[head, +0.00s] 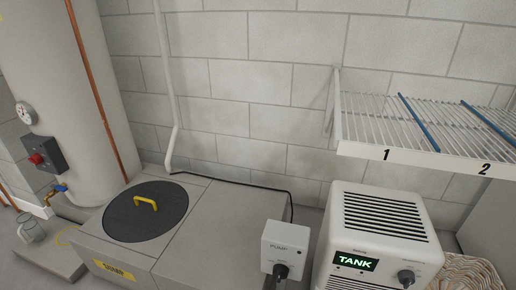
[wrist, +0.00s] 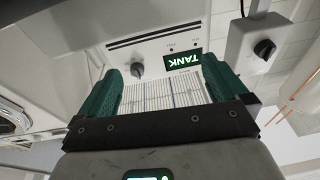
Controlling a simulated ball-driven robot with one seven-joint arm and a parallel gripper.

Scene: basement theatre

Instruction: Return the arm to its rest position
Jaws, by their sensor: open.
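My gripper (wrist: 168,88) shows only in the wrist view, with its two green fingers apart. A pale ribbed surface with thin darker lines shows between the fingers. I cannot tell what it belongs to or whether the fingers touch it. Beyond the fingers is the front of the white TANK unit (wrist: 150,52), seen upside down with its lit display and dark knob. The same TANK unit (head: 344,235) stands at the lower right in the head view. My gripper and arm do not show in the head view.
A wire shelf (head: 370,153) with blue dividers hangs above the unit. The PUMP box (head: 285,242) stands left of it, and a wicker basket (head: 470,272) right. A lidded pit (head: 146,210), a water tank (head: 75,100) and a clear jug (head: 30,229) are further left.

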